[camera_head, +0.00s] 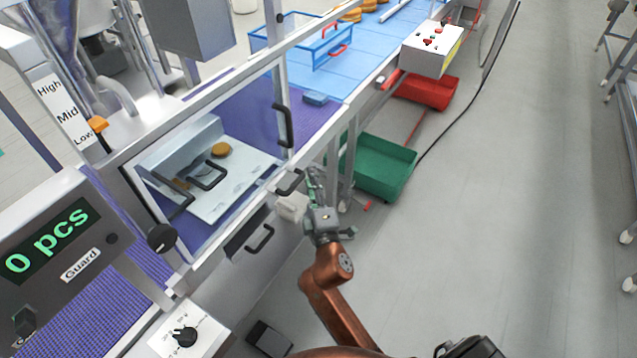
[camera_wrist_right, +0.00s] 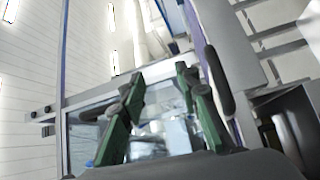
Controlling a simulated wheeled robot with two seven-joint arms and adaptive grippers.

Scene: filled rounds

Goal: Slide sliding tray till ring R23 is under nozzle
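The pale sliding tray (camera_head: 237,196) lies behind the clear guard window, with a dark looped handle (camera_head: 208,176) showing over it. A golden round (camera_head: 220,149) sits toward its back; another round (camera_head: 180,184) is partly hidden near the left. I cannot make out the ring label R23, and the nozzle is not clearly visible. My right gripper (camera_head: 316,184) is outside the machine, just right of a black front handle (camera_head: 289,182), apparently apart from it. In the right wrist view its green fingers (camera_wrist_right: 160,82) are spread with nothing between them. My left gripper is not in view.
A black vertical handle (camera_head: 283,126) is on the guard frame. A drawer (camera_head: 248,232) sits below. A green bin (camera_head: 380,168) and red bin (camera_head: 428,92) stand beyond my right gripper. A blue basket (camera_head: 300,44) is on the conveyor.

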